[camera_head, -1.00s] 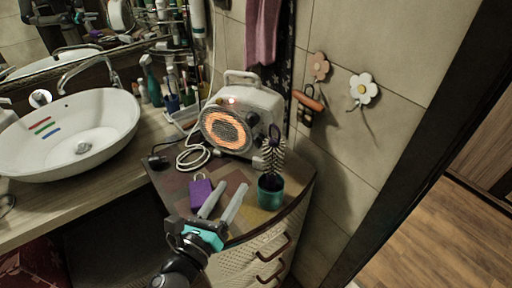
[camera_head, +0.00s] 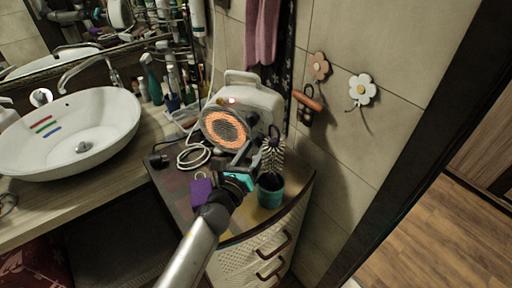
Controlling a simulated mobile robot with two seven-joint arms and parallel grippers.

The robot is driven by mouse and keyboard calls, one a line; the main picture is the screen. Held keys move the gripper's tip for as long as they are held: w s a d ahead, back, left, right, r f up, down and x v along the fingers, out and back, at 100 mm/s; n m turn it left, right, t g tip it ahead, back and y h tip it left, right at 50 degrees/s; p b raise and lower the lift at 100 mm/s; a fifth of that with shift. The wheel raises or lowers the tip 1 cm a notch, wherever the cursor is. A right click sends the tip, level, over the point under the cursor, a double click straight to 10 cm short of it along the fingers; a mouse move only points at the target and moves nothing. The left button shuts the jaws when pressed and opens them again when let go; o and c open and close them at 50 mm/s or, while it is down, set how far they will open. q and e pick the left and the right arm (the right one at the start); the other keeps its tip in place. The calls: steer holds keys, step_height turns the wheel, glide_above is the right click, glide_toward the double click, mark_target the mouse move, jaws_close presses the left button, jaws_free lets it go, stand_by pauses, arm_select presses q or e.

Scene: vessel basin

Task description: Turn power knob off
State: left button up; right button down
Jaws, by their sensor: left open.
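A cream heater (camera_head: 262,104) with a handle stands on the corner cabinet, its round front grille (camera_head: 224,130) glowing orange. A small reddish light (camera_head: 232,100) shows on its upper front edge. I cannot clearly make out the power knob; dark details at the heater's right side are partly covered by a brush. My left gripper (camera_head: 241,160) is open, with its fingers reaching toward the lower front of the heater. It looks empty, and I cannot tell whether it touches the heater. My right gripper is not in view.
A brush in a teal cup (camera_head: 271,190) stands close right of my left gripper. A purple padlock-shaped item (camera_head: 201,190) lies to its left. A white cable (camera_head: 193,155) coils beside the heater. The sink basin (camera_head: 70,135) is at left, the tiled wall at right.

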arm_select(q)
steer(key=shift+w+d, duration=0.15)
steer(key=shift+w, duration=0.2)
jaws_close()
stand_by(0.3)
